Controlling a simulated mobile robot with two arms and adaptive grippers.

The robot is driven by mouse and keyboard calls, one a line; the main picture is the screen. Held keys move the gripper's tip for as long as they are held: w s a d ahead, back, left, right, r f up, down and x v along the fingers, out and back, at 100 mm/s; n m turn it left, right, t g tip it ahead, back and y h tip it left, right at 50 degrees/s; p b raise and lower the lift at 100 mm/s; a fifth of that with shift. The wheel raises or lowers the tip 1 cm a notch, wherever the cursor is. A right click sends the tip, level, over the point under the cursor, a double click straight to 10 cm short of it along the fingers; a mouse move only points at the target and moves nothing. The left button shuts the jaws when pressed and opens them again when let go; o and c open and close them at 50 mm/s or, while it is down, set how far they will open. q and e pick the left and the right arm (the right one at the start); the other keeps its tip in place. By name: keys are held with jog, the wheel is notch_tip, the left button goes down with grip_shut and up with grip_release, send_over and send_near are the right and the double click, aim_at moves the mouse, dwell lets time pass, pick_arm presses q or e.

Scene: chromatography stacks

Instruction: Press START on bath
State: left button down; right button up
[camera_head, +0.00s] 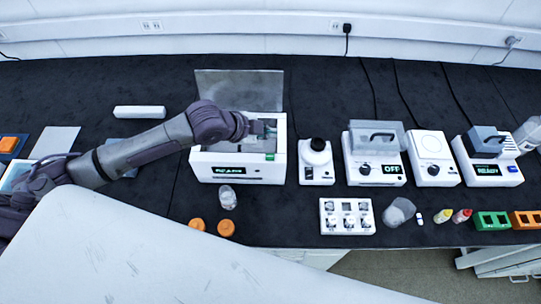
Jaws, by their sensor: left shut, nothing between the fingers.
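The bath seems to be the white box (201,168) with a raised grey see-through lid (240,88), standing mid-left on the bench. Its front has a dark display (236,172) with green letters that look like "BEADS", and a small green patch (270,157) at the upper right that may be the START button. My left arm comes in from the left, and my left gripper (265,128) is shut and empty over the right part of the box's open top. It appears above the green patch; whether it touches anything is not clear. My right gripper is out of view.
Right of the box stand a white device with a black top (317,152), a lidded device reading OFF (391,170), a white device with a knob (433,170) and one reading READY (487,169). A clear jar (227,197) and orange caps (226,228) are in front.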

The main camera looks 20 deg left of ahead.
pick_arm(q)
jog(key=b, duration=0.7)
send_over(268, 158)
notch_tip(268, 158, down, 7)
jog(key=shift+r, duration=0.15)
jog(key=shift+w+f, duration=0.1)
jog(key=shift+f, duration=0.7)
jog(key=shift+f, duration=0.45)
jog(key=shift+f, duration=0.45)
dwell(0.6)
jog(key=shift+r, duration=0.1)
jog(key=shift+r+p, duration=0.75)
